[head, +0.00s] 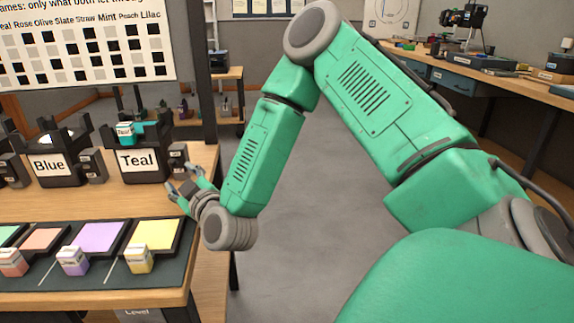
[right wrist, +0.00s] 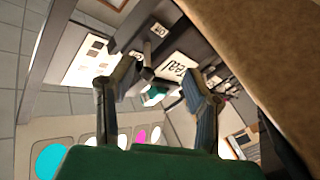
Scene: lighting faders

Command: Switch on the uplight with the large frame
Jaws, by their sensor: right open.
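Which has the larger frame is hard to tell. A small black box (head: 178,155) with a tiny label is right of the Teal uplight. My right gripper (head: 181,179) is open and empty, just in front of this box. In the right wrist view, the Teal label (right wrist: 181,66) shows between the open fingers (right wrist: 160,86). My left gripper is not in view.
A dark mat (head: 90,281) with several coloured panels and small tagged blocks lies along the table's front. A chart board (head: 85,50) and a dark post (head: 205,75) stand behind the uplights. The table ends right of my gripper, with open floor (head: 300,180) beyond.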

